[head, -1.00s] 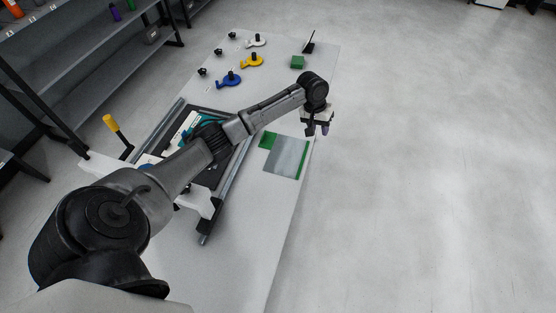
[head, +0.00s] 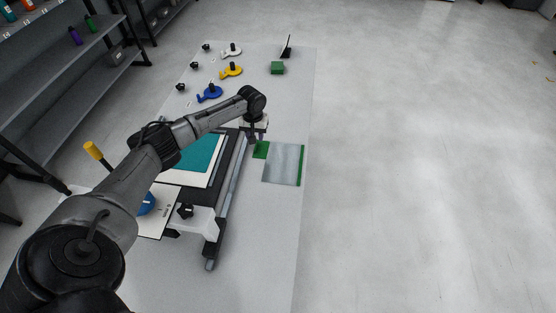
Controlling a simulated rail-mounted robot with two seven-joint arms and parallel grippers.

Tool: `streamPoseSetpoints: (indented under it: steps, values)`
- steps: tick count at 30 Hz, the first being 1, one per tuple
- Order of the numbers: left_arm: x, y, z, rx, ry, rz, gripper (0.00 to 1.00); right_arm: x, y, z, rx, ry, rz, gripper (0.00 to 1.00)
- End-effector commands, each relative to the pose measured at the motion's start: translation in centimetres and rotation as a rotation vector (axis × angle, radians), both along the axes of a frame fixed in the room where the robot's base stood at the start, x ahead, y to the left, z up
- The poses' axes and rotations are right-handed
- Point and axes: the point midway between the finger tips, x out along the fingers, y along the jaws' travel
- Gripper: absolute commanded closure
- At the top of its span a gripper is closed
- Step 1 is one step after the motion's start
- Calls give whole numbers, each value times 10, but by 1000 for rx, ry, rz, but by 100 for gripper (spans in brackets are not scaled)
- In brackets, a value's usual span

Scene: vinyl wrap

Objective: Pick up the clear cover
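A greyish, see-through-looking flat sheet (head: 283,163), which appears to be the clear cover, lies on the white table to the right of the framed press. A green strip (head: 302,165) runs along its right edge, and a small green patch (head: 261,150) shows at its upper left. My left gripper (head: 254,138) points down just above and beside that green patch, at the sheet's upper left. It is too small and dark to tell whether its fingers are open. Nothing clearly hangs from it. My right gripper is out of view.
The framed press with a teal sheet (head: 207,155) stands partly behind my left arm. Its yellow-handled lever (head: 93,150) rises at left. Blue (head: 210,93), yellow (head: 232,70) and white (head: 232,50) tools and a green block (head: 277,68) sit farther back. The table's front right is clear.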

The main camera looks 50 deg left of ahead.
Motion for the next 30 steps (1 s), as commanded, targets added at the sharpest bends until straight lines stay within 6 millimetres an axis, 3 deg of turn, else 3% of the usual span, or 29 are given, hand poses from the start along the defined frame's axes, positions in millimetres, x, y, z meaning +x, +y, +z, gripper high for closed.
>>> streamPoseSetpoints:
  steps: [8,18,29,30]
  values:
    - [0,0,-16,0,0,-1,64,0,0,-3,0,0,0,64]
    - [0,3,-56,-1,1,0,64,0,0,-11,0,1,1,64]
    - [0,3,-61,1,-1,-1,64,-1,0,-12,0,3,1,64]
    - [0,3,-61,1,-1,-1,68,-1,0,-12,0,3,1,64]
